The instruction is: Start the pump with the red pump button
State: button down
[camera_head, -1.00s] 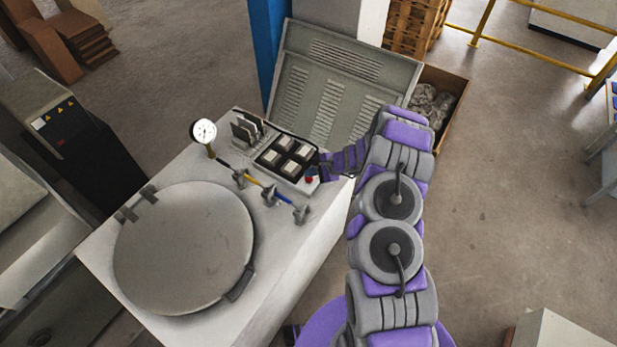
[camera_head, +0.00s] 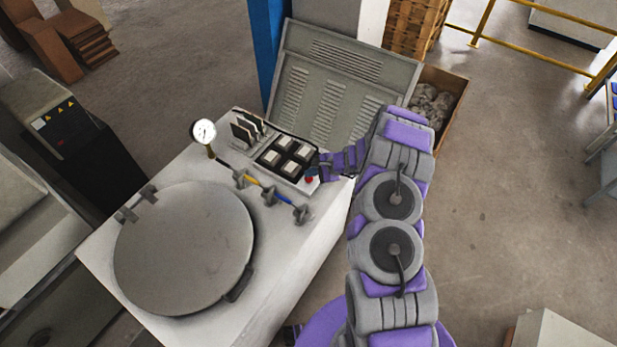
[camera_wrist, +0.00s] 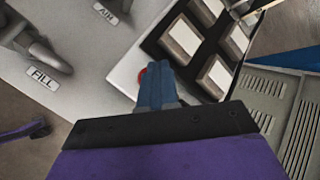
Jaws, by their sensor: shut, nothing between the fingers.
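The red pump button (camera_head: 309,180) sits at the near right corner of the small white control panel on the machine's top. In the wrist view the red button (camera_wrist: 142,75) shows only as a sliver at the left of my blue fingertips. My gripper (camera_wrist: 153,68) is shut and empty, its fingertips over or against the button's side; I cannot tell whether they touch it. In the head view my gripper (camera_head: 315,172) reaches in from the right at panel height.
A black tray (camera_head: 260,163) of light tiles lies beside the button. Valves (camera_head: 270,195), a pressure gauge (camera_head: 204,131), and a round lid (camera_head: 183,248) are on the machine. A grey louvred panel (camera_head: 340,75) leans behind. The "FILL" valve (camera_wrist: 42,50) is left in the wrist view.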

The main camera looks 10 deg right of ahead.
aim_at(311, 179)
jog(key=shift+f, duration=0.15)
dwell(0.4)
jog(key=shift+f+b, duration=0.25)
jog(key=shift+b, duration=0.3)
dwell(0.4)
jog(key=shift+r, duration=0.45)
jog(key=shift+r+p, duration=1.45)
jog(key=shift+r, duration=1.6)
jog(key=shift+a, duration=0.1)
